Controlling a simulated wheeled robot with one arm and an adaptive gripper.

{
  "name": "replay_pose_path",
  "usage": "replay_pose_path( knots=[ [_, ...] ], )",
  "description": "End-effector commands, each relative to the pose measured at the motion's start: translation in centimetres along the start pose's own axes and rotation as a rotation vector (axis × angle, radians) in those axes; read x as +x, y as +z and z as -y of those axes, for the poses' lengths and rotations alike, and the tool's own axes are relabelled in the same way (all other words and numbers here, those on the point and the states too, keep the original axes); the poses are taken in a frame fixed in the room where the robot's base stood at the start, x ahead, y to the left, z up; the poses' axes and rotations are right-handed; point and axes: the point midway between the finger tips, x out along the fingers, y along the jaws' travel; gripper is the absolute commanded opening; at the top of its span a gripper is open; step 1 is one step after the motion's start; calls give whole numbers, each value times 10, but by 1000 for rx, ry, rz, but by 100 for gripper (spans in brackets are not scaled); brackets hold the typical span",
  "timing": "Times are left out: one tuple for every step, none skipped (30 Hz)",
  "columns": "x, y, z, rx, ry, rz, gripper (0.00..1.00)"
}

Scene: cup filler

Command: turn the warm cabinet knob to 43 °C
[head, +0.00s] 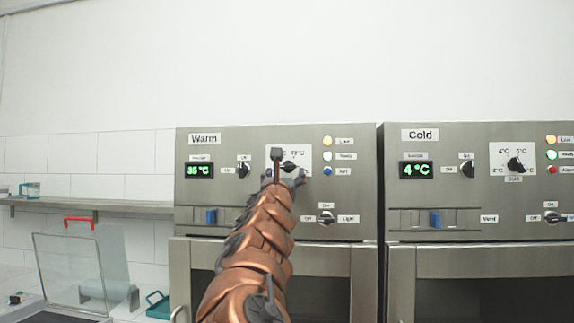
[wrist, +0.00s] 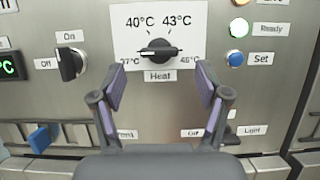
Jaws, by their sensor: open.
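The warm cabinet (head: 340,222) is steel, with a green display (head: 198,170) that seems to read in the thirties °C, its last digit unclear. The black heat knob (wrist: 158,51) sits on a white dial plate (wrist: 124,14) marked 37, 40, 43 and 46 °C. Its grip bar lies about level, and I cannot tell which end is the pointer. My gripper (wrist: 160,80) is open, one finger on each side just below the knob in the wrist view, not closed on it. In the head view my gripper (head: 285,176) partly covers the dial.
A black on/off knob (wrist: 70,63) is left of the dial, and a blue Set button (wrist: 235,58) is to the right. A blue slider (head: 211,216) sits lower left. The cold cabinet (head: 470,195) stands to the right.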

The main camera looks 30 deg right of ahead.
Motion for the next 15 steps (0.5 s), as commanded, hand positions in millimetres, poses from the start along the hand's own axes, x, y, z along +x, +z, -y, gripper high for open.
replay_pose_path(
  knots=[
    [6,2,-1,2,2,-2,75],
    [9,2,-1,3,2,-2,75],
    [12,3,-1,3,3,-2,75],
    [15,3,-1,3,3,-2,75],
    [18,2,-2,3,4,-2,75],
    [22,2,-2,3,4,-2,75],
    [24,2,-2,3,4,-3,75],
    [27,2,-2,4,4,-2,75],
    [30,2,-2,5,4,-2,75],
    [32,3,-2,5,4,-1,75],
    [34,3,-2,4,4,0,75],
    [37,4,-2,4,3,1,75],
    [39,4,-2,4,3,1,75],
    [41,4,-1,4,3,2,75],
    [43,3,-1,4,2,2,75]
  ],
)
